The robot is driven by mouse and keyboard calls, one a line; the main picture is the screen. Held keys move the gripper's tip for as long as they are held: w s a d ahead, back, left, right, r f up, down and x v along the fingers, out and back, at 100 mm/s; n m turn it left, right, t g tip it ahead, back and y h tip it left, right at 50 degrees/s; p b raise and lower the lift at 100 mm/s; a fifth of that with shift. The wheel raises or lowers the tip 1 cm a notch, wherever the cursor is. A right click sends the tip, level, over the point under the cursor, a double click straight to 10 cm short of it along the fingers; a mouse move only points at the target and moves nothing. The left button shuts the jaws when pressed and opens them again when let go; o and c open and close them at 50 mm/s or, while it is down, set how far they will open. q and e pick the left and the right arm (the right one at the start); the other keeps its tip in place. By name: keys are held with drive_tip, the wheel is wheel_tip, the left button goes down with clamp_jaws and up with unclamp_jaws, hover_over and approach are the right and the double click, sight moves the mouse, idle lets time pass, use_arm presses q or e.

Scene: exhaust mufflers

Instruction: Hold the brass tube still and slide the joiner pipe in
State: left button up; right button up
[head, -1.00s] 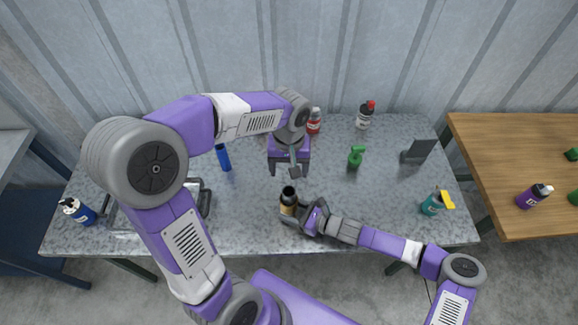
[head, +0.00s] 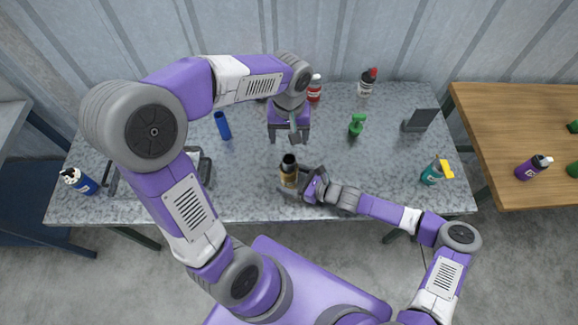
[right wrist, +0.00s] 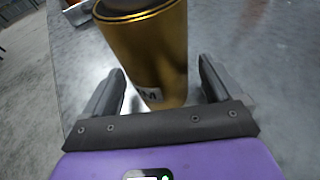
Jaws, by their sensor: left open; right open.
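The brass tube (head: 289,176) stands upright near the table's front edge. It also fills the top of the right wrist view (right wrist: 150,50). A dark grey cylindrical piece (head: 289,159) shows at its top; it looks like the joiner pipe seated in the tube, but how deep it sits I cannot tell. My right gripper (head: 303,187) is open, with its fingers on either side of the tube's lower part; in the wrist view gaps show beside the brass. My left gripper (head: 290,141) is open, pointing down behind and above the tube, apart from it.
On the grey stone table (head: 250,190) stand a blue bottle (head: 222,125), a green spray bottle (head: 356,125), a dark upright plate (head: 421,120) and a teal bottle (head: 434,173). A tray (head: 205,168) lies at left, partly behind my arm. The area right of centre is fairly clear.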

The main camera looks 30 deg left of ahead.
drive_tip(key=v, duration=1.2)
drive_tip(key=shift+s, duration=0.1)
